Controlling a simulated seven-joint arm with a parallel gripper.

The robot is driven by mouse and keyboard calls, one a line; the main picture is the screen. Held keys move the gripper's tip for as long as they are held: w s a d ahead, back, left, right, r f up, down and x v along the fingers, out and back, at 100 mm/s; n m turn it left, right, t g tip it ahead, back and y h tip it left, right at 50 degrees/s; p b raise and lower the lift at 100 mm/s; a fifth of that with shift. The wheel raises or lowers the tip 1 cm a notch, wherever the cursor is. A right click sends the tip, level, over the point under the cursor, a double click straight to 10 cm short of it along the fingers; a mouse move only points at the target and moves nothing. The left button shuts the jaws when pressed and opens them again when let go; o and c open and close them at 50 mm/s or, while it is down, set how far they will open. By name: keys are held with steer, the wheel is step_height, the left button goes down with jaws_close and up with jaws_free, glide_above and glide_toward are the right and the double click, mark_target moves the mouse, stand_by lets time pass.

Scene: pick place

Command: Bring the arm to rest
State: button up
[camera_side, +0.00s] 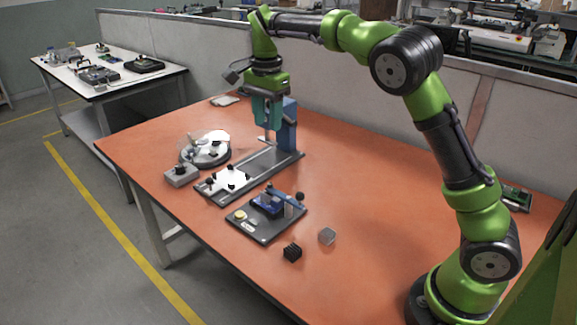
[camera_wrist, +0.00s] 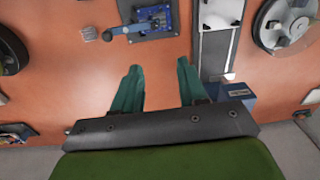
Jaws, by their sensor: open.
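My gripper (camera_side: 267,112) has teal fingers and hangs pointing down above the back part of the table, close to the blue upright of a rail fixture. In the wrist view my gripper (camera_wrist: 160,82) shows its two teal fingers spread apart, with only bare orange table between them. It is open and empty. My green and black arm reaches over from the right side of the table.
The orange table (camera_side: 375,210) holds a rail fixture with a blue upright (camera_side: 289,125), a round device (camera_side: 207,150), a dark plate with a blue mechanism (camera_side: 268,205), a black block (camera_side: 292,252) and a grey block (camera_side: 327,236). The table's middle right is clear. A partition (camera_side: 190,45) stands behind.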

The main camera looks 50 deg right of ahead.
steer(key=s+a+n+t+y, duration=0.1)
steer(key=s+n, duration=0.5)
steer(key=s, duration=0.7)
steer(key=s+a+n+t+y, duration=0.1)
steer(key=s+a+n+t, duration=0.3)
steer(key=s, duration=0.9)
steer(key=n+t, duration=0.1)
steer(key=n, duration=0.2)
steer(key=shift+a+n+t, duration=0.2)
steer(key=shift+n+t, duration=0.1)
steer(key=shift+t, duration=0.1)
